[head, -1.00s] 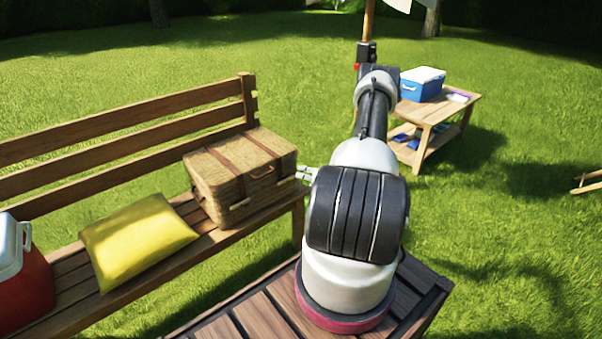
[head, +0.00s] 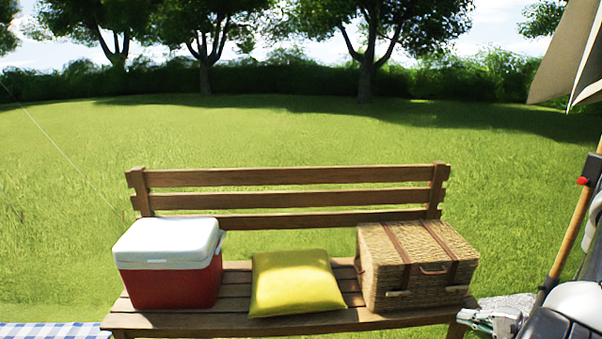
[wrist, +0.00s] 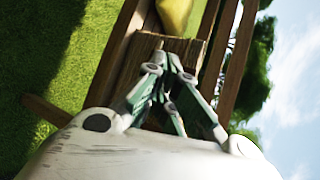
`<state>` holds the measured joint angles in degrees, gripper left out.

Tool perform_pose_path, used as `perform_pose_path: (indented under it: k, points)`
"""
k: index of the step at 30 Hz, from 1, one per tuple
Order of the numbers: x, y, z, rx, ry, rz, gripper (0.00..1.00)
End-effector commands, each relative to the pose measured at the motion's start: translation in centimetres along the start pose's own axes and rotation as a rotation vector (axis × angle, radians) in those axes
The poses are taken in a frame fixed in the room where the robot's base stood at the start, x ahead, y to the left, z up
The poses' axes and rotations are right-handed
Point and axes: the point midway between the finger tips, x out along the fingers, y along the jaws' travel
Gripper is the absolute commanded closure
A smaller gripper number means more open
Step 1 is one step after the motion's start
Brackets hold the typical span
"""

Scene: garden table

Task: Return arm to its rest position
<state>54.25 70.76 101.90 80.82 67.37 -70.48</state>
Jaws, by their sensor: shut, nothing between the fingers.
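My gripper (wrist: 167,60) is shut and empty in the wrist view, its fingertips close together. In the head view a part of my gripper (head: 492,321) shows at the lower right, in front of the bench's right end and near the wicker basket. Most of my arm is cut off by the right edge there. The fingertips are hard to make out in the head view.
A wooden bench (head: 290,176) carries a red cooler with a white lid (head: 170,282), a yellow cushion (head: 295,283) and a wicker basket (head: 418,262). A blue checked cloth (head: 50,331) lies at lower left. Open grass and trees lie behind.

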Motion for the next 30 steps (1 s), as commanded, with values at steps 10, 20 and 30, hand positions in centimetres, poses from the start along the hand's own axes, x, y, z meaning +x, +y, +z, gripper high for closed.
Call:
perform_pose_path:
  k: [10,20,30]
  points:
    - [-8.0,-9.4,12.1,0.142,-0.355,0.462,1.00]
    - [-16.5,-18.0,19.6,-0.093,-0.351,0.927,1.00]
    - [-22.3,-25.4,25.3,-0.613,-0.206,1.125,1.00]
